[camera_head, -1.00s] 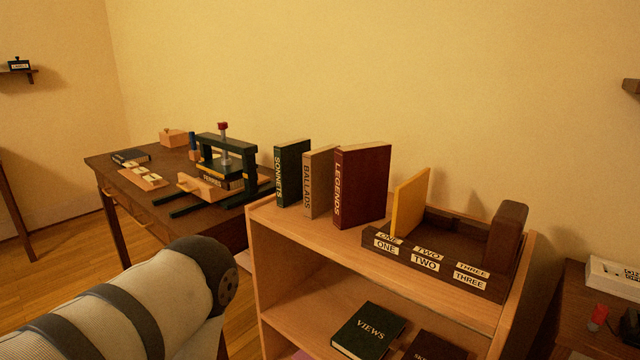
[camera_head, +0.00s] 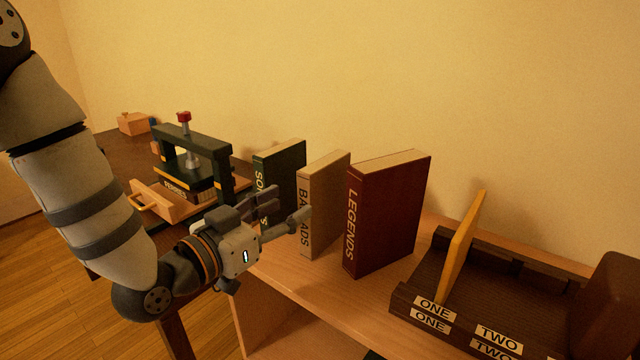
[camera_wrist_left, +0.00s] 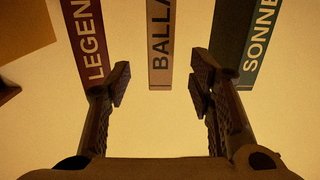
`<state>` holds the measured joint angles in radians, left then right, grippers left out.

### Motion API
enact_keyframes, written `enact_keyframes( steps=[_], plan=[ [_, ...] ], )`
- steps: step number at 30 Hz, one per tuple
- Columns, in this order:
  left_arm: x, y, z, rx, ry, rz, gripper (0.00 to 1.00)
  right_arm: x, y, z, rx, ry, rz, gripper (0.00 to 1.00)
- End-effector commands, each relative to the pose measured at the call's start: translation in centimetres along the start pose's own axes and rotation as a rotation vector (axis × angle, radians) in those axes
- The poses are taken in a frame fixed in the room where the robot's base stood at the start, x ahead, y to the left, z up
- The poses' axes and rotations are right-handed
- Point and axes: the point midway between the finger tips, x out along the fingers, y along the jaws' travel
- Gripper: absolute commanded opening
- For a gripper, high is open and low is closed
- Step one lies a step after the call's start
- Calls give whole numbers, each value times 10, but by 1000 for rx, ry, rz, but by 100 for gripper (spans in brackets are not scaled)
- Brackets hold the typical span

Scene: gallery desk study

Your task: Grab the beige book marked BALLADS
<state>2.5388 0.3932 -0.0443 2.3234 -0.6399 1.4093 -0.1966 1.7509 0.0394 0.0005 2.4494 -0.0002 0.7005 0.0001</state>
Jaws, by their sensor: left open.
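The beige BALLADS book (camera_head: 326,185) stands upright on the shelf top between the dark green SONNETS book (camera_head: 285,176) and the dark red LEGENDS book (camera_head: 388,212). My left gripper (camera_head: 288,206) is open and empty in front of the spines, partly hiding the SONNETS and BALLADS lettering. In the left wrist view the BALLADS spine (camera_wrist_left: 160,45) lies centred between my two fingertips (camera_wrist_left: 158,85), beyond them. LEGENDS (camera_wrist_left: 88,45) is behind the left finger and SONNETS (camera_wrist_left: 255,45) behind the right one. My right gripper is not in view.
A dark rack (camera_head: 400,302) labelled ONE and TWO, with a yellow board (camera_head: 460,245), stands right of the books. A desk with a book press (camera_head: 205,142) is at the left. Bare shelf top (camera_head: 310,283) lies in front of the books.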

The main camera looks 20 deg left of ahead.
Motion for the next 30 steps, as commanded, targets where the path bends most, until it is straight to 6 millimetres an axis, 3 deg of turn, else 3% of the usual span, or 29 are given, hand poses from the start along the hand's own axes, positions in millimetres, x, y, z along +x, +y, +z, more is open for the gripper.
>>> enact_keyframes(
  steps=[3,9,21,28,29,30],
  plan=[
    [14,-1,-10,10,34,6,48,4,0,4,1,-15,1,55],
    [58,-1,-7,8,28,6,48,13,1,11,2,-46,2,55],
    [119,-6,-2,6,27,5,48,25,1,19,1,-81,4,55],
    [122,-6,-5,6,30,4,48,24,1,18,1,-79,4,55],
    [122,-6,-5,6,30,4,46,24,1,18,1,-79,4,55],
    [122,-6,-5,6,30,4,37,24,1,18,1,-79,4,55]
  ],
)
